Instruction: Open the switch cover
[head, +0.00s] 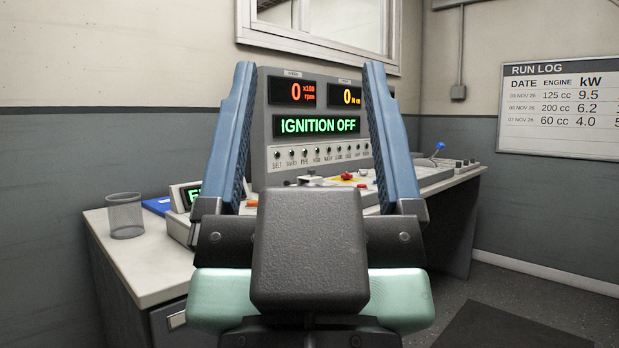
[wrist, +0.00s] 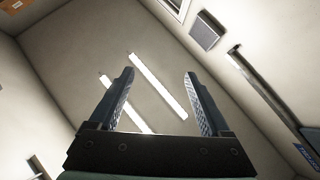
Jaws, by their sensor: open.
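My gripper (head: 307,85) is open and empty, its two blue fingers pointing up in front of the console in the head view. In the wrist view my gripper (wrist: 158,88) faces the ceiling, with nothing between the fingers. The control console (head: 265,135) stands on the desk behind the gripper. I cannot make out the switch cover for certain. A small red part (head: 347,176) on the console's sloping deck shows between the fingers, too small to tell what it is. The lower part of the deck is hidden behind my gripper and wrist.
The desk (head: 150,262) runs along the wall, with a mesh cup (head: 125,215) at its left end and a small box with a green display (head: 187,200). A blue-handled lever (head: 437,150) stands at the right.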

